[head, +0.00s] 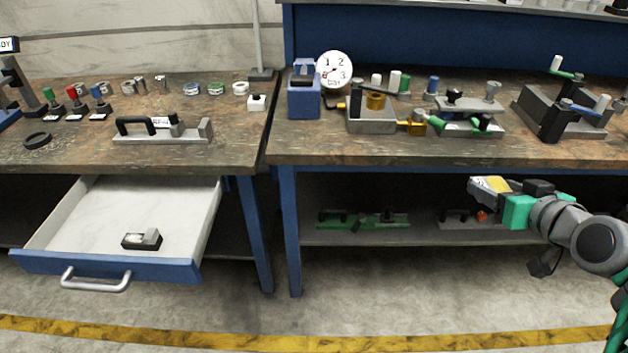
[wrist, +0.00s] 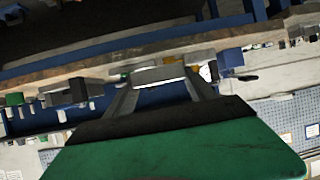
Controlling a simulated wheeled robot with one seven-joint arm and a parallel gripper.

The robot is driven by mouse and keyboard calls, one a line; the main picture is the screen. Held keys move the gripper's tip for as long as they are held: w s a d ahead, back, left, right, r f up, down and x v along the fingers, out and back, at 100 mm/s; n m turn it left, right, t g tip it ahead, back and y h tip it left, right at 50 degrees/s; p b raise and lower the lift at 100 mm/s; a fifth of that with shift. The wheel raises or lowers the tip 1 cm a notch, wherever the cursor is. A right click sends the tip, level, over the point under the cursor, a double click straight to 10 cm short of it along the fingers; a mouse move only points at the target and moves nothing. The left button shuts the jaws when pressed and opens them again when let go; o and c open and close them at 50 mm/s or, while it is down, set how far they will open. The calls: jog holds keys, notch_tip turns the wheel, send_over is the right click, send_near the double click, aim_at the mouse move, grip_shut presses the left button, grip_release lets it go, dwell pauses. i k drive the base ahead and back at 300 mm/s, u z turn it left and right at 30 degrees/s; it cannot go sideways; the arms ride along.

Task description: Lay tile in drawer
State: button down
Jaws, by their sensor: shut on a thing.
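The drawer (head: 150,266) on the left hangs open under the left bench, with a pale inside and a blue front with a metal handle. My gripper (head: 484,187) is at the right, in front of the right bench's lower shelf and well away from the drawer. It is shut on a small flat tile (head: 495,183), which looks yellow and whitish there. In the wrist view the tile (wrist: 158,75) shows as a pale piece between the two fingers. The fingers partly hide it.
A small black and grey block (head: 141,240) lies in the drawer, with bare floor around it. Both benches carry clamps and fixtures. A blue table leg (head: 291,240) stands between drawer and gripper. A yellow line (head: 300,343) crosses the floor.

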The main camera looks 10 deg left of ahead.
aim_at(98, 220)
jog(key=u, duration=2.8)
jog(key=i, duration=1.65)
